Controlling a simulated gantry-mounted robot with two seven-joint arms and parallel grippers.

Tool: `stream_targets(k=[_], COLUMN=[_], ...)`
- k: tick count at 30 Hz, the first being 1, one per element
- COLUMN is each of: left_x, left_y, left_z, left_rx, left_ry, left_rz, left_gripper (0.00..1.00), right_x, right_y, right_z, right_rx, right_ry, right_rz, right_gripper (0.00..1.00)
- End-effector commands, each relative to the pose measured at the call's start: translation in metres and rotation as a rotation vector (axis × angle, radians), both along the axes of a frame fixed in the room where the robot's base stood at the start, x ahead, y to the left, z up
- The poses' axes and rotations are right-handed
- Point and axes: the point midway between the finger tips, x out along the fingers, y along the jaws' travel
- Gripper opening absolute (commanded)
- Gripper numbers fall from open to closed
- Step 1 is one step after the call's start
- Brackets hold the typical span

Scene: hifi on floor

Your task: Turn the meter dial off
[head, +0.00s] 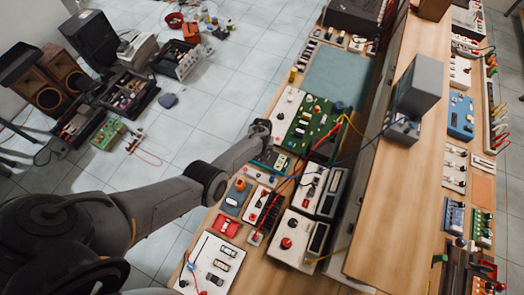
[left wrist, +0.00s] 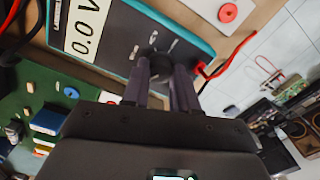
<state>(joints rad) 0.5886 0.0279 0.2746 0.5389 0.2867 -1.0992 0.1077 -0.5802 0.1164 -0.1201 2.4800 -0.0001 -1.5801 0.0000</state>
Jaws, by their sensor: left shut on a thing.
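The meter is a blue-teal box (left wrist: 190,30) in the left wrist view, with a white display (left wrist: 85,26) reading 0.0 V. Its dark round dial (left wrist: 150,56) lies between the fingertips of my left gripper (left wrist: 160,72), which is shut on it. White marks sit around the dial; its pointer is hidden by the fingers. In the head view my left gripper (head: 262,132) is over the left edge of the bench, and the meter (head: 270,159) shows partly beside my arm. My right gripper is not in view.
A green circuit board (head: 310,122) lies close to the gripper, and also shows in the left wrist view (left wrist: 45,100). Red and black leads run near the meter. Several panels and boxes crowd the wooden bench (head: 395,190). Open tiled floor (head: 215,95) lies left of it.

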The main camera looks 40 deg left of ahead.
Motion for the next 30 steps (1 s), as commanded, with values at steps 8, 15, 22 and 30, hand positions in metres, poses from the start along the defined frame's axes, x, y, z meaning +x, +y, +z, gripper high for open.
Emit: stream_targets(k=[8,15,22,30], left_x=[0.0007,0.0004,0.0006,0.0003], left_y=[-0.0007,-0.0012,-0.0004,-0.0001], left_z=[-0.0005,-0.0009,-0.0004,-0.0002], left_rx=[-0.001,-0.002,-0.001,0.000], left_ry=[-0.002,0.000,-0.002,-0.002], left_rz=[0.261,0.455,0.582,0.649], left_gripper=[0.00,0.00,0.00,0.00], right_x=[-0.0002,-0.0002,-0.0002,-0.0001], right_y=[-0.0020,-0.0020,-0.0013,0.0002], right_z=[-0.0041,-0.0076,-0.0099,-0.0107], right_rx=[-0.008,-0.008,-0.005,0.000], right_ry=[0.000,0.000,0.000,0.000], right_rz=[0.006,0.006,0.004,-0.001], right_gripper=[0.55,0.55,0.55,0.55])
